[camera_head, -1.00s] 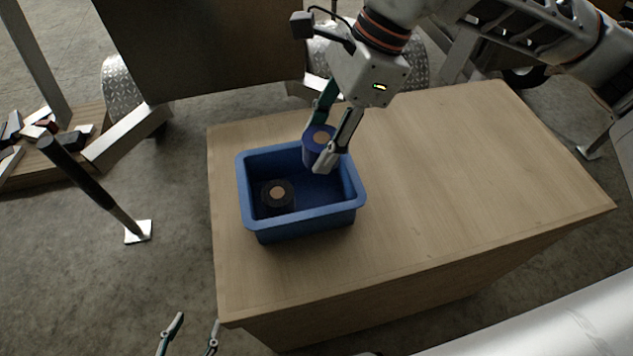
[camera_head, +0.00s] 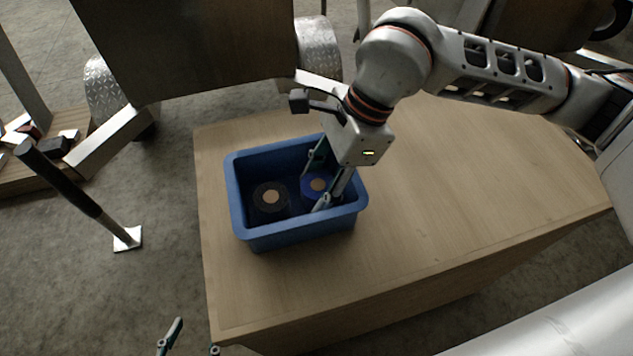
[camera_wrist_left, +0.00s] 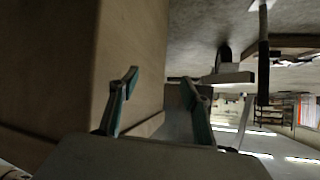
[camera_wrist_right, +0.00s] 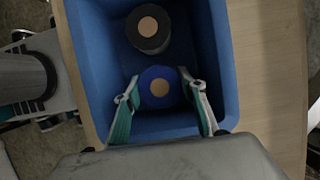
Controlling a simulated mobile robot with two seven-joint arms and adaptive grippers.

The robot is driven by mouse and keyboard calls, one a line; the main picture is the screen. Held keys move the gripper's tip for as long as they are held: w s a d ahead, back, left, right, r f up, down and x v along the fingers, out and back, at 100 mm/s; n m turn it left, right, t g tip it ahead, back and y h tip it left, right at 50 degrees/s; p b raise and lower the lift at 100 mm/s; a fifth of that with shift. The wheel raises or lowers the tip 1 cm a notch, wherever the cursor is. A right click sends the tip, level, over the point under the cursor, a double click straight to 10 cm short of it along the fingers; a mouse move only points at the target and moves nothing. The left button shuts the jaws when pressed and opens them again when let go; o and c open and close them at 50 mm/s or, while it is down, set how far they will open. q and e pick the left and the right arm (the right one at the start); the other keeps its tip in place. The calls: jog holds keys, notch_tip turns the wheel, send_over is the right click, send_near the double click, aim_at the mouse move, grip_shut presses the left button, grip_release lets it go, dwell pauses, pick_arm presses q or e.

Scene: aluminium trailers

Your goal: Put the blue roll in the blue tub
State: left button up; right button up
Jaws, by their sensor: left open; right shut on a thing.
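The blue tub (camera_head: 296,232) stands on the wooden table in the head view; its wall also shows in the right wrist view (camera_wrist_right: 218,50). The blue roll (camera_head: 314,188) is down inside the tub, beside a black roll (camera_head: 270,203). My right gripper (camera_head: 318,180) reaches into the tub and is shut on the blue roll. In the right wrist view the fingers sit on either side of the blue roll (camera_wrist_right: 160,88), with the black roll (camera_wrist_right: 150,30) apart from it. My left gripper (camera_head: 192,345) is open and empty, low in front of the table.
The wooden table (camera_head: 450,200) is clear to the right of the tub. A trailer with metal wheel guards (camera_head: 103,85) stands behind it. A black-handled post (camera_head: 75,190) stands on the floor at the left.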

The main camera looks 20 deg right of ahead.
jog(key=shift+f, duration=0.1)
jog(key=o, duration=1.2)
jog(key=shift+c, duration=0.2)
pick_arm(q)
jog(key=shift+s+a+f, duration=0.2)
jog(key=shift+f, duration=0.1)
pick_arm(e)
jog(key=v, duration=0.3)
jog(key=shift+w+a+p, duration=0.1)
jog(key=shift+a+p, duration=0.05)
jog(key=shift+p, duration=0.2)
pick_arm(q)
jog(key=shift+s+a+f+y+p, duration=0.1)
jog(key=shift+s+a+y+p, duration=0.1)
jog(key=shift+a+p, duration=0.3)
jog(key=shift+s+a+y+p, duration=0.1)
jog(key=shift+a+y+p, duration=0.1)
jog(key=shift+a+p, duration=0.25)
pick_arm(e)
jog(key=shift+v, duration=4.8)
pick_arm(q)
jog(key=shift+d, duration=0.15)
